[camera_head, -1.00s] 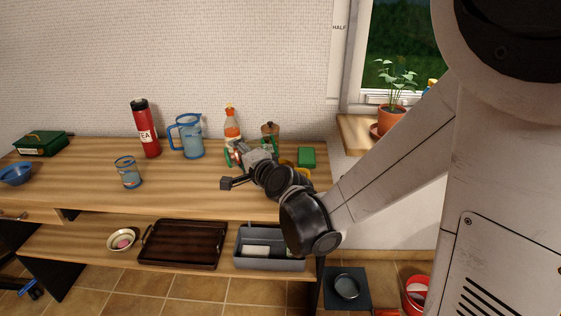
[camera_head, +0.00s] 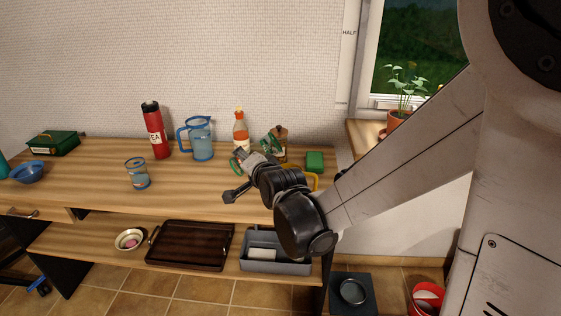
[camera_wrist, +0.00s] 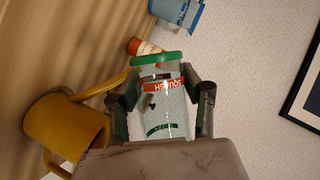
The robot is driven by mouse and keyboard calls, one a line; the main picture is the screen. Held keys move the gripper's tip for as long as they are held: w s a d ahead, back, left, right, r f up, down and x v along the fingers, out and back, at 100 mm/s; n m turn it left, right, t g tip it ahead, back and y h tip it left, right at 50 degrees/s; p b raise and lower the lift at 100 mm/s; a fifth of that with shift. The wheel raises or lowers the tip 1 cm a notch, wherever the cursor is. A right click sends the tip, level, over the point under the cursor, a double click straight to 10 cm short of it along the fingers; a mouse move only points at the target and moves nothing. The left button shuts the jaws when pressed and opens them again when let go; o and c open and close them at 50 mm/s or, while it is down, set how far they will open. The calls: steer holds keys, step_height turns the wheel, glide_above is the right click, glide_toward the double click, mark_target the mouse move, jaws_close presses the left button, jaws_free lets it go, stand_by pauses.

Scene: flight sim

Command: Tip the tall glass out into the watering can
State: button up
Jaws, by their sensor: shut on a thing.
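The tall glass (camera_wrist: 170,108) is clear, with a green rim and a red lettered band. It is between my gripper's fingers (camera_wrist: 165,95) in the wrist view, and the gripper is shut on it. A small dark shape shows in or through the glass. How far the glass is tilted is hard to tell. The yellow watering can (camera_wrist: 65,130) stands on the table close to the glass, left of it in the wrist view. In the head view my gripper (camera_head: 237,176) is above the table's right part, and the watering can (camera_head: 313,183) is mostly hidden behind my arm.
On the tabletop stand a blue-rimmed tumbler (camera_head: 138,174), a red tea flask (camera_head: 155,130), a blue pitcher (camera_head: 200,140), an orange-capped bottle (camera_head: 240,128), a brown-lidded jar (camera_head: 280,134) and a green block (camera_head: 315,160). The middle front of the tabletop is clear.

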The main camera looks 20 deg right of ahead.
steer(key=shift+f, duration=0.35)
steer(key=shift+d+r+n+h+p, duration=0.25)
steer(key=shift+r+n+p, duration=0.15)
steer(key=shift+r, duration=0.1)
steer(key=shift+d+r+n+h+p, duration=0.15)
steer(key=shift+r+n+h+p, duration=0.1)
steer(key=shift+r+n+p, duration=0.2)
steer(key=shift+d+n+h, duration=0.1)
steer(key=shift+n+h, duration=0.3)
steer(key=shift+n, duration=0.15)
steer(key=shift+a+r+n+g+h, duration=0.2)
steer(key=shift+n+g+h, duration=0.1)
steer(key=shift+n+h, duration=0.2)
steer(key=shift+a+f+n+h+b, duration=0.2)
steer(key=shift+n+h, duration=0.2)
steer(key=shift+n, duration=0.2)
steer(key=shift+a+f+n+h+b, duration=0.1)
steer(key=shift+n+h+b, duration=0.1)
steer(key=shift+n+h, duration=0.3)
steer(key=shift+r+n+h, duration=0.5)
steer(key=shift+r+n, duration=0.1)
steer(key=shift+n, duration=0.2)
